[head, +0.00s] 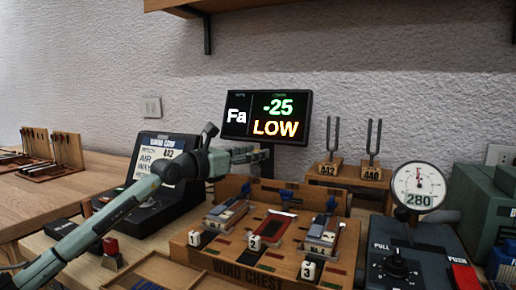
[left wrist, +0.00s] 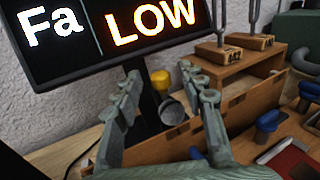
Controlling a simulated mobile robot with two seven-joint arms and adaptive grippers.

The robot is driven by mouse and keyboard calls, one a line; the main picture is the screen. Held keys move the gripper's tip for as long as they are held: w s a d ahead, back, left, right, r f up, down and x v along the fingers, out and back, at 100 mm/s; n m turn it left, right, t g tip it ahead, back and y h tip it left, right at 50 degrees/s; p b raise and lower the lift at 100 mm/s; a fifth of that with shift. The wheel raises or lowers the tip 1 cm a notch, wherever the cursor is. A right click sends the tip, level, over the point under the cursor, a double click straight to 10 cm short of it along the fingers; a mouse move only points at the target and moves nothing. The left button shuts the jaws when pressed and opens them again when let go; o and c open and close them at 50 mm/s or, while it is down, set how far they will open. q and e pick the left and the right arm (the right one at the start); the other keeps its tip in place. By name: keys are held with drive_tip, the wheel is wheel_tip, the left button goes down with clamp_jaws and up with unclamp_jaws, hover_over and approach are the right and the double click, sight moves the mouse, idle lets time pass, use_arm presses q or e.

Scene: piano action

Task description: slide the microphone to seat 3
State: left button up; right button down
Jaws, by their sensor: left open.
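A small piece with a yellow top and a dark grey round body, which looks like the microphone (left wrist: 172,108), shows between my fingers in the left wrist view. I cannot make it out in the head view, where my gripper covers that area. My left gripper (head: 256,154) is open above the back of the wooden wind chest (head: 222,262). Its two fingers (left wrist: 160,76) stand on either side of the microphone in the picture; contact cannot be told. The chest has number tags for seat 1 (head: 194,238), seat 2 (head: 254,242) and seat 3 (head: 308,271), at the front right.
The display (head: 266,116) reads Fa, -25, LOW and stands close behind my gripper. Two tuning forks (head: 336,134) on wooden blocks stand at the back right. A round gauge (head: 418,186) and a dark box with a knob (head: 396,264) are at the right.

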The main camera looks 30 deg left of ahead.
use_arm(q)
drive_tip(key=shift+x, duration=0.9)
drive_tip(key=shift+c, duration=0.6)
clamp_jaws()
